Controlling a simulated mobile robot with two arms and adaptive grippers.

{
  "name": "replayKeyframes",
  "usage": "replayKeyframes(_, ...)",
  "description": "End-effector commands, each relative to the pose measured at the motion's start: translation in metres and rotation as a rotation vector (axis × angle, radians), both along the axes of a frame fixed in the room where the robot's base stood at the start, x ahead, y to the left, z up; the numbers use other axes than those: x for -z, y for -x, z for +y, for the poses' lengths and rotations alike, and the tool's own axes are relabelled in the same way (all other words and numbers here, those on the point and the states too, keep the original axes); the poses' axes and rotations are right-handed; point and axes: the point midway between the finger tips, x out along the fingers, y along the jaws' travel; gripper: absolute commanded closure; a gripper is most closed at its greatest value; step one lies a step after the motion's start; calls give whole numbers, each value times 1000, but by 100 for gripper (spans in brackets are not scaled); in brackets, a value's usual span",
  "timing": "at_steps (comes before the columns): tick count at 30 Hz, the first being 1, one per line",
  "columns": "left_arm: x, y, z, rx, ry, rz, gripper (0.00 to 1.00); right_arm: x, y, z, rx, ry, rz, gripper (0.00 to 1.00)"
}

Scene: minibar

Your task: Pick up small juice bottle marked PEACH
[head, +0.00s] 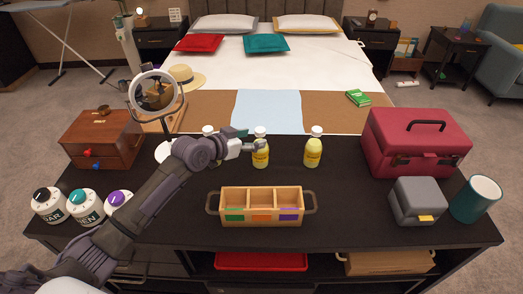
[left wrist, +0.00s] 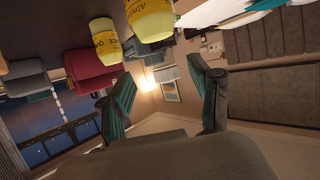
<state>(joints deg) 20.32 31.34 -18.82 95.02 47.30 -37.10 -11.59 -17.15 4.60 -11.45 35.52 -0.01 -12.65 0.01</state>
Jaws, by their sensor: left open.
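Small bottles with white caps stand in a row on the dark counter: a middle yellow one (head: 261,154), a right yellow one (head: 313,153), and a left one (head: 208,130) mostly hidden behind my left arm. My left gripper (head: 248,142) is open and empty, close beside the middle bottle; contact cannot be told. The left wrist view, tilted over, shows the open fingers (left wrist: 165,90) and two yellow bottles, a nearer one (left wrist: 150,20) and a farther one (left wrist: 106,40), outside the fingers. The nearer label seems to start with "Alm"; I cannot read PEACH anywhere.
A wooden three-compartment caddy (head: 262,219) stands in front of the bottles. A round mirror (head: 153,90) and brown drawer box (head: 101,140) are left. Several lidded jars (head: 85,208) stand front left. A red case (head: 415,145), grey box (head: 417,203) and teal cup (head: 476,200) are right.

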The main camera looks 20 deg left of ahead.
Motion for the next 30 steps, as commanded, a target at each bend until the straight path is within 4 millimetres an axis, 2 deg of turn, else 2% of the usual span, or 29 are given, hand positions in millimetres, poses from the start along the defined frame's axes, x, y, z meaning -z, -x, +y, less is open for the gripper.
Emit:
replayKeyframes(5, 7, -12, -4, -1, 1, 2, 37, -2, 0, 0, 0, 0, 0, 60)
replayKeyframes(12, 22, -40, -15, -1, 2, 0, 37, -4, 1, 1, 1, -2, 1, 60)
replayKeyframes(21, 26, -45, -18, -1, -1, -1, 37, -4, 1, 1, 1, -2, 0, 60)
replayKeyframes(23, 26, -45, -18, -1, -1, -1, 43, -4, 1, 1, 1, -2, 0, 60)
replayKeyframes(30, 26, -45, -17, -1, -1, -1, 83, -4, 1, 1, 1, -2, 0, 60)
